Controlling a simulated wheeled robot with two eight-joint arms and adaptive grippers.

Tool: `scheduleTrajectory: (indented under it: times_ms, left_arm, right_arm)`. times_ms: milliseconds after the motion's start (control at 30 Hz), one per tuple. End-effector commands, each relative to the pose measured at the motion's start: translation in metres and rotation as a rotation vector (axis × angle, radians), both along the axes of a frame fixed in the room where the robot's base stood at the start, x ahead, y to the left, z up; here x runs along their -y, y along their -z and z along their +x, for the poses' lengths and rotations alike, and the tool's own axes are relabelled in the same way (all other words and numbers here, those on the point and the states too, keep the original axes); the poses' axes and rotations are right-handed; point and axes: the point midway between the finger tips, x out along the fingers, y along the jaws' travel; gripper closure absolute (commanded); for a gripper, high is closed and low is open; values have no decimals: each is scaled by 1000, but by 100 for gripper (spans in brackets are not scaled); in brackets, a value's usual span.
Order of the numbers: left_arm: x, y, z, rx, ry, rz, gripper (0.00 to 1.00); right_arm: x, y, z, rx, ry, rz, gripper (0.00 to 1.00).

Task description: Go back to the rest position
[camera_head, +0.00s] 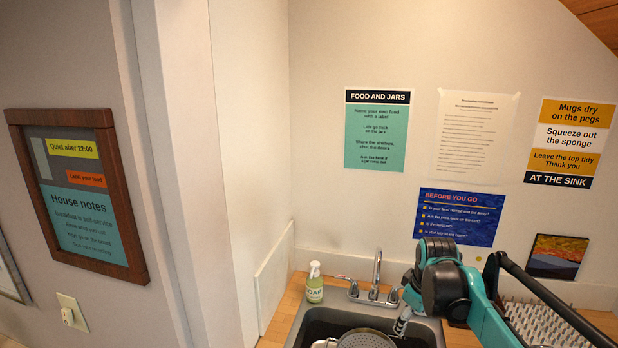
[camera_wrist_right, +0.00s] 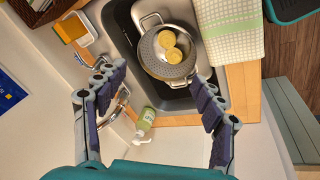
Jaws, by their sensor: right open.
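My right arm (camera_head: 480,310) reaches in from the right in the head view, in front of the wall and over the right side of the sink. In the right wrist view my right gripper (camera_wrist_right: 158,82) is open, its two dark padded fingers wide apart with nothing between them. It is above the sink area, apart from the things below. My left arm and gripper are not in view.
A metal sink (camera_head: 318,314) holds a grey colander (camera_head: 365,341), with two round yellow things (camera_wrist_right: 170,47) in it. A soap bottle (camera_head: 315,284) and tap (camera_head: 376,274) stand behind.

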Motion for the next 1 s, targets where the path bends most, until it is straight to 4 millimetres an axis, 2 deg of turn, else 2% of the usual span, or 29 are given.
scheduleTrajectory:
  times_ms: [33, 167, 267, 400, 500, 600, 700, 800, 1000]
  left_arm:
    - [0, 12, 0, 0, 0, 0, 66]
    - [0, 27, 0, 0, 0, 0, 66]
    - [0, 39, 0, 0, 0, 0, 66]
    - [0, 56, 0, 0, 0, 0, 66]
    - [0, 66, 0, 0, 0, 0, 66]
    - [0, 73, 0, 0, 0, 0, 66]
    - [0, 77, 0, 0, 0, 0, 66]
    - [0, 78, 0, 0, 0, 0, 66]
    - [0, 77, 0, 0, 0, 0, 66]
  right_arm:
    - [-9, 7, -22, 24, 42, 15, 31]
    - [-28, 19, -73, 93, 167, 66, 31]
    - [-41, 36, -112, 144, 261, 113, 31]
    - [-56, 70, -165, 213, 390, 190, 31]
    - [-63, 97, -196, 253, 470, 244, 31]
    - [-69, 120, -218, 284, 532, 292, 31]
    - [-72, 135, -231, 303, 573, 324, 31]
    - [-73, 142, -237, 312, 593, 341, 31]
    - [-73, 142, -238, 314, 599, 345, 31]
